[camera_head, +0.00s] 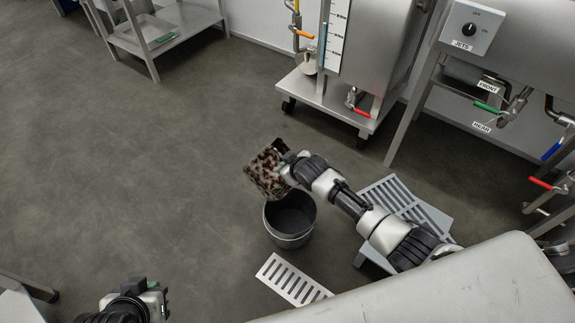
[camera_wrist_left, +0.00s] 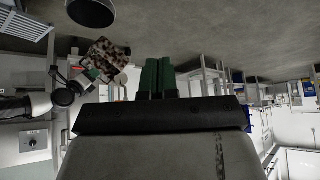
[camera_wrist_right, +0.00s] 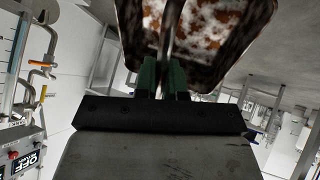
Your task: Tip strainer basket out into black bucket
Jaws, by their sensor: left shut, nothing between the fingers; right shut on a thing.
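The strainer basket (camera_head: 266,172) is held up in the head view, tilted, with brown and white residue on its face. It fills the top of the right wrist view (camera_wrist_right: 215,30) and shows small in the left wrist view (camera_wrist_left: 104,60). My right gripper (camera_head: 290,163) is shut on its bar-like handle. The black bucket (camera_head: 290,226) stands on the floor just below the basket; its inside looks dark, and I cannot tell what it holds. It also shows in the left wrist view (camera_wrist_left: 91,12). My left gripper (camera_head: 160,292) is shut and empty at the bottom left; its green fingers (camera_wrist_left: 157,76) touch.
A grey slotted step (camera_head: 405,205) stands right of the bucket, under my right arm. A slotted grate (camera_head: 290,280) lies on the floor in front. A wheeled steel tank (camera_head: 365,60) stands behind. The floor to the left is clear.

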